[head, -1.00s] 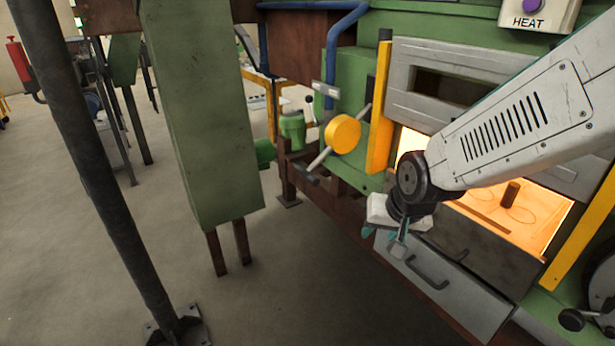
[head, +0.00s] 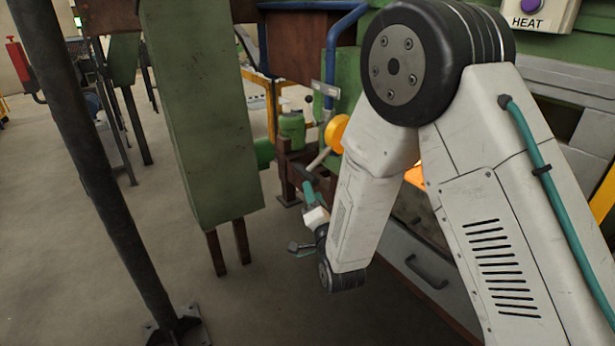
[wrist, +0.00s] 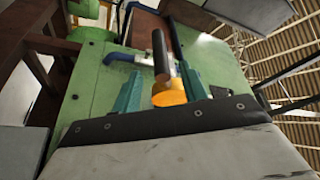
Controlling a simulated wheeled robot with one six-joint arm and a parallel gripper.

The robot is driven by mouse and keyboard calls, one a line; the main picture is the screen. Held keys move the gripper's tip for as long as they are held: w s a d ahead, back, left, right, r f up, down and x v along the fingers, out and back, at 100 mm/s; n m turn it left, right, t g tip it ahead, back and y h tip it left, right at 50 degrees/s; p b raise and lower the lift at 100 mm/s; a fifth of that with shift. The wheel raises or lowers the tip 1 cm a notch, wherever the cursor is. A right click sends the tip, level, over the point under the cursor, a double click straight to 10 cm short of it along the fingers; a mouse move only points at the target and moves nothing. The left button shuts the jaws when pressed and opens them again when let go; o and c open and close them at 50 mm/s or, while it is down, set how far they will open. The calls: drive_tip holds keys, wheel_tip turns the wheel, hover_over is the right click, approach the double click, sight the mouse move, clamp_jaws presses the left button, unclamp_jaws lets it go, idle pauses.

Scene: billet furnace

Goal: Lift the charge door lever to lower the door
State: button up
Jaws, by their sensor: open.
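The charge door lever (head: 318,160) is a grey rod through an orange-yellow hub (head: 337,131), slanting down to the left to a dark grip. In the wrist view the dark grip (wrist: 160,55) shows between the two teal fingers, with the orange hub (wrist: 170,97) behind. My gripper (head: 309,188) is open at the lever's lower end; its fingers (wrist: 160,85) are on either side of the grip. I cannot tell whether they touch it.
A green post (head: 200,110) and a dark pole (head: 95,170) stand at left. A green cylinder (head: 292,127) is close beside the lever. A drawer handle (head: 428,270) is at lower right.

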sight(307, 176)
drive_tip(key=x, duration=0.7)
drive_tip(key=shift+w, duration=0.15)
drive_tip(key=shift+r, duration=0.1)
clamp_jaws()
